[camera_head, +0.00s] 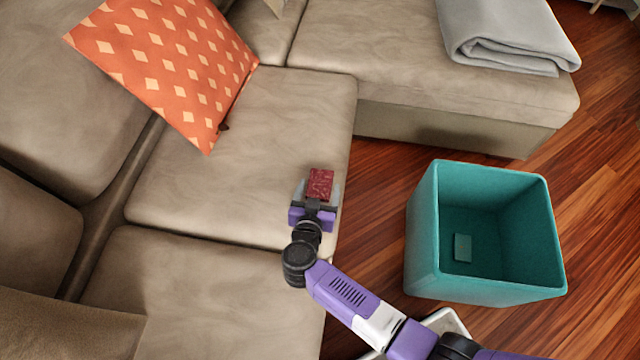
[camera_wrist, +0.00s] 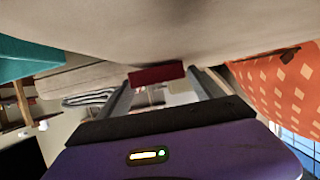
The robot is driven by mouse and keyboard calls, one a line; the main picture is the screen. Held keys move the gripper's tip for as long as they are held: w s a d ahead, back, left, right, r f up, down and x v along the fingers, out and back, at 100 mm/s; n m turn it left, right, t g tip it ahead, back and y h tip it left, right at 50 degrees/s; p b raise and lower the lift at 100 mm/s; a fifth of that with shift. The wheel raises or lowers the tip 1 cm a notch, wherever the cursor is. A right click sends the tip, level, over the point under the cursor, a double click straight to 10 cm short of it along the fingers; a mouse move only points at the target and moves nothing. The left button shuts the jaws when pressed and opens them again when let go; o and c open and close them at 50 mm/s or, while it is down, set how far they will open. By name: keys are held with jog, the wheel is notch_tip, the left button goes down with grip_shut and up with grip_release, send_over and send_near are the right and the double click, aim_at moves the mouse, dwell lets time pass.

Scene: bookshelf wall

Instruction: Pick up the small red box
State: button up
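The small red box (camera_head: 320,184) is near the front edge of the tan sofa seat, at the end of my gripper (camera_head: 318,190). The fingers lie to its left and right, with narrow gaps seeming to show beside it in the head view. In the wrist view the red box (camera_wrist: 157,75) spans the space between the tips of my open gripper (camera_wrist: 160,80). Whether either finger touches it is hard to tell. The box seems close to the seat surface; I cannot tell whether it rests there.
A teal bin (camera_head: 422,235) with a small teal block (camera_head: 462,248) inside stands on the wooden floor to the right. An orange patterned cushion (camera_head: 165,65) leans at the upper left. A folded grey blanket (camera_head: 505,35) lies on the far sofa section. The seat left of the box is clear.

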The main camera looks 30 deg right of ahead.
jog(key=c, duration=1.2)
jog(key=shift+o, duration=0.2)
